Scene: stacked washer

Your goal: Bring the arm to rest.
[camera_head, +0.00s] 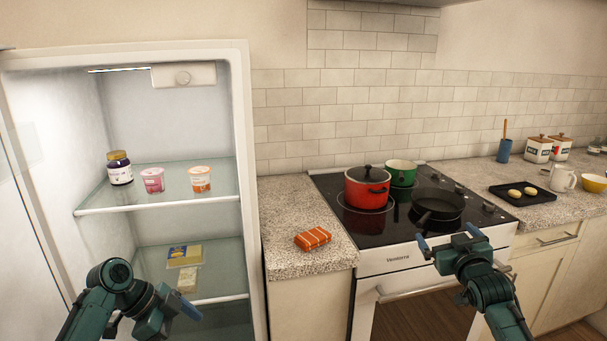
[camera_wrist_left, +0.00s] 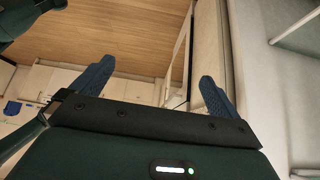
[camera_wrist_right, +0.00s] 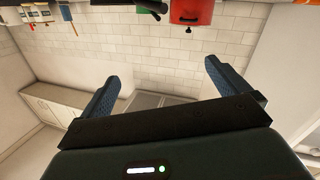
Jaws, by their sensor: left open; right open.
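My right gripper (camera_head: 450,241) is in front of the stove's front edge in the head view. It is open, with nothing between its fingers, which also show apart in the right wrist view (camera_wrist_right: 162,82). My left gripper (camera_head: 178,308) is low at the left, in front of the fridge's lower part. Its two blue fingers stand apart and empty in the left wrist view (camera_wrist_left: 155,85). Neither gripper touches any object that I can see.
The open fridge (camera_head: 245,150) holds a jar (camera_head: 119,168), cups and packages. An orange-striped package (camera_head: 313,238) lies on the counter (camera_head: 285,205). A red pot (camera_head: 367,190), a green pot (camera_head: 402,172) and a black pan (camera_head: 437,206) stand on the stove (camera_head: 340,212). A black tray (camera_head: 497,194) is farther right.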

